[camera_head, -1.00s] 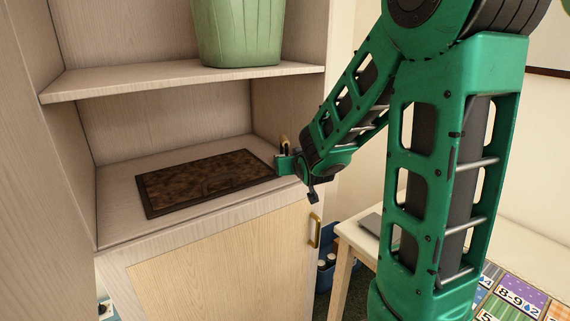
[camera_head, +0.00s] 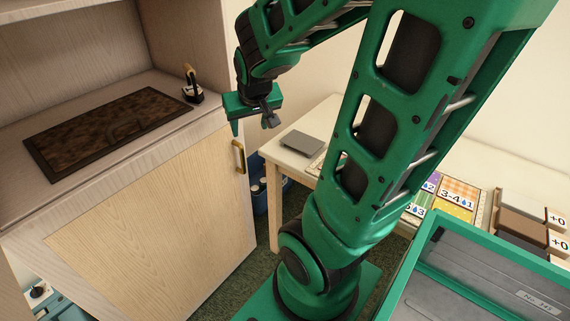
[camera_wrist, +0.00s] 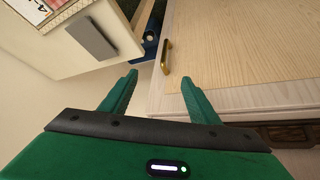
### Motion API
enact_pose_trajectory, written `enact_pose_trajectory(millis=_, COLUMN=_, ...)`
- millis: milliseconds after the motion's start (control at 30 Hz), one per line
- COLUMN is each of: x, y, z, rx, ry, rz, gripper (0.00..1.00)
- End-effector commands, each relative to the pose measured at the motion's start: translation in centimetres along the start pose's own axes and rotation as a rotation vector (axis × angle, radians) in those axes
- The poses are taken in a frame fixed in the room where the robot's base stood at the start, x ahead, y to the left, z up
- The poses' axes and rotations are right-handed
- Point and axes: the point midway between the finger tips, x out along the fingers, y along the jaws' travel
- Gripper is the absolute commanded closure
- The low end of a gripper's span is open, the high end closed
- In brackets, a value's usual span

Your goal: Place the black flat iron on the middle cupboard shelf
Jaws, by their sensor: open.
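The black flat iron (camera_head: 193,89), with a light brass-coloured handle, stands on the cupboard shelf (camera_head: 75,110) near its right front corner, beside the dark brown panel. It rests upright, close to the right wall of the cupboard. My gripper (camera_head: 250,118) hangs to the right of the iron, outside the cupboard and apart from it, with its fingers pointing down. In the wrist view my gripper (camera_wrist: 158,78) is open, with nothing between its two green fingers. The iron is not seen in the wrist view.
A flat brown framed panel (camera_head: 110,128) covers most of the shelf. Below is a cupboard door with a brass handle (camera_head: 239,157). A white table (camera_head: 320,112) with a grey flat object (camera_head: 302,145) stands to the right. A green-rimmed tray (camera_head: 440,245) is at lower right.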

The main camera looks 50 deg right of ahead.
Motion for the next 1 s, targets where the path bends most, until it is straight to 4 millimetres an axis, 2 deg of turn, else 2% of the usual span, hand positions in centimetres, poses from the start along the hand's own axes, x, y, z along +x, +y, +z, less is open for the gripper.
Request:
enact_pose_trajectory(millis=100, x=-2.0, y=1.4, z=3.9, rx=0.022, ry=-0.132, rz=0.005, gripper=0.44)
enact_pose_trajectory(millis=300, x=-5.7, y=2.9, z=10.6, rx=0.051, ry=-0.358, rz=-0.008, gripper=0.44)
enact_pose_trajectory(millis=400, x=-7.5, y=3.2, z=13.2, rx=0.059, ry=-0.449, rz=-0.020, gripper=0.44)
enact_pose_trajectory(millis=500, x=-8.8, y=3.4, z=15.0, rx=0.065, ry=-0.513, rz=-0.030, gripper=0.44)
enact_pose_trajectory(millis=633, x=-9.7, y=3.3, z=16.2, rx=0.068, ry=-0.556, rz=-0.037, gripper=0.44)
enact_pose_trajectory(millis=1000, x=-9.9, y=3.4, z=16.4, rx=0.068, ry=-0.562, rz=-0.038, gripper=0.44)
